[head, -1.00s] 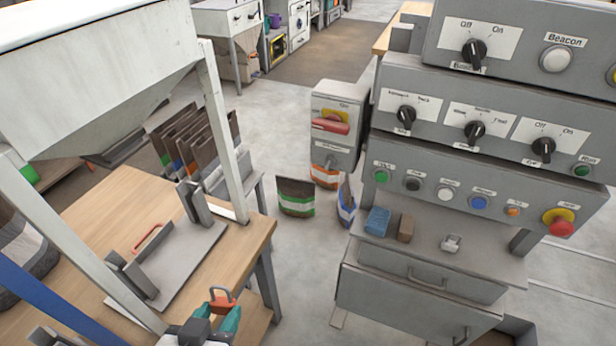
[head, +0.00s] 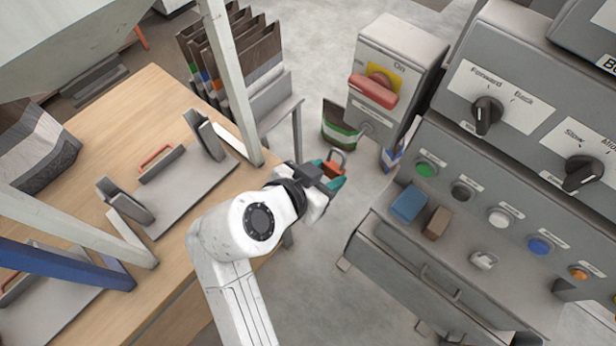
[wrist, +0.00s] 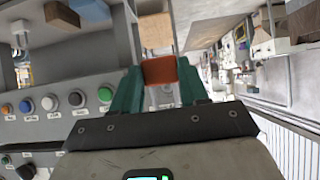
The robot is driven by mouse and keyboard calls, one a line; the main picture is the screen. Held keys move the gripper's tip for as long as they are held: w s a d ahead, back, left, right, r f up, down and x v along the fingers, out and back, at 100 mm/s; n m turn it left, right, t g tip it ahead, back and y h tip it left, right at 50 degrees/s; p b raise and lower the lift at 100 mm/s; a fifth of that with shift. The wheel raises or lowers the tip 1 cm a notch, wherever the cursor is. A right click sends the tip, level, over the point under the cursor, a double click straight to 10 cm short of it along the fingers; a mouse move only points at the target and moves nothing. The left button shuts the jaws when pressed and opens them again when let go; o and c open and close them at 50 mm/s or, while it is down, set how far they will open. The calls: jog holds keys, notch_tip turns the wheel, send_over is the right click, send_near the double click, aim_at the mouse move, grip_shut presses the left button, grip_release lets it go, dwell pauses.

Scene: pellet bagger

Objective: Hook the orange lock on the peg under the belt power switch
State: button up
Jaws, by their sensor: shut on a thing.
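The orange lock (head: 332,168) is held between the teal fingertips of my gripper (head: 330,181), with its shackle pointing up in the head view. In the wrist view the lock's orange body (wrist: 159,70) sits between both fingers of my gripper (wrist: 158,88). The likely belt power switch (head: 374,90) is a red handle on a yellow plate, on a grey box marked "On". The lock appears below and left of this box in the picture, apart from it. A small label shows under the handle; I cannot make out the peg.
A wooden table (head: 170,240) with a clamp fixture stands left of my arm. A bag with a green band (head: 340,128) stands behind my gripper. The button panel (head: 480,200) and a shelf with a blue block (head: 408,204) are at right. Grey floor lies between.

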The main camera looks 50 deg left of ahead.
jog(key=shift+w, duration=0.55)
jog(key=w+a+f+b, duration=0.1)
jog(key=w+b, duration=0.1)
jog(key=w, duration=0.4)
jog(key=shift+w+a+f, duration=0.2)
jog(key=shift+a, duration=0.15)
dwell(0.7)
jog(key=o, duration=1.2)
jog(key=shift+s, duration=0.1)
jog(key=b+v, duration=0.1)
jog(key=v, duration=0.9)
jog(key=shift+s+d+r, duration=0.1)
jog(key=shift+s+r, duration=0.05)
jog(key=shift+s, duration=0.1)
